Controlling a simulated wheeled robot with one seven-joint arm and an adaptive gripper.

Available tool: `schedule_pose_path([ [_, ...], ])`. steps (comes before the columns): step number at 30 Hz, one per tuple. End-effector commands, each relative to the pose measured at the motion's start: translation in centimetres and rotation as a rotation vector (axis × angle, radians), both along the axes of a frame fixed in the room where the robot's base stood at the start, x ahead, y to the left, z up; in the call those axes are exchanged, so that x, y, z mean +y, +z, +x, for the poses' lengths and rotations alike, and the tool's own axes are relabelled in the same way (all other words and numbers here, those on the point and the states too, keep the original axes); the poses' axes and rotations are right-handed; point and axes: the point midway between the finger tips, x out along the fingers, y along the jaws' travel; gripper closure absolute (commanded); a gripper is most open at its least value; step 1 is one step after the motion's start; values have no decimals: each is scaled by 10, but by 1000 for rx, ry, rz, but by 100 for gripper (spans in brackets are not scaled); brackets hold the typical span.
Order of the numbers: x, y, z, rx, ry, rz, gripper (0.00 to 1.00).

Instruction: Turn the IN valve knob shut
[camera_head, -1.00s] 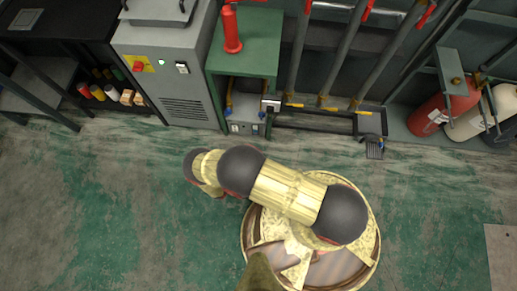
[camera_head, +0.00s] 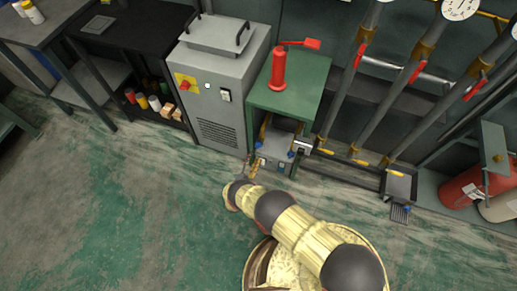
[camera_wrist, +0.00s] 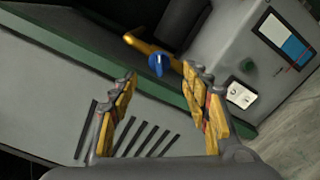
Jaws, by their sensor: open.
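A blue valve knob (camera_wrist: 157,64) on a yellow fitting shows in the wrist view, just beyond and between my fingertips. No label on it can be read, so I cannot tell if it is the IN valve. My gripper (camera_wrist: 160,80) is open and empty, one finger on each side below the knob, not visibly touching it. In the head view my gripper (camera_head: 254,168) is small, low in front of the grey machine (camera_head: 274,161) under the green table. The knobs there are tiny blue spots.
A green table (camera_head: 300,92) with a red tool (camera_head: 278,70) stands above the machine. A grey cabinet (camera_head: 217,110) is to its left, and pipes with red valve handles (camera_head: 418,70) are to its right. The floor in front is clear.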

Motion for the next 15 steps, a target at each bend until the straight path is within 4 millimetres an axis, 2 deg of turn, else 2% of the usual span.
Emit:
schedule_pose_path([
  [5, -5, 1, 10, -16, 5, 12, 52],
  [15, -24, 0, 56, -14, 3, 12, 52],
])
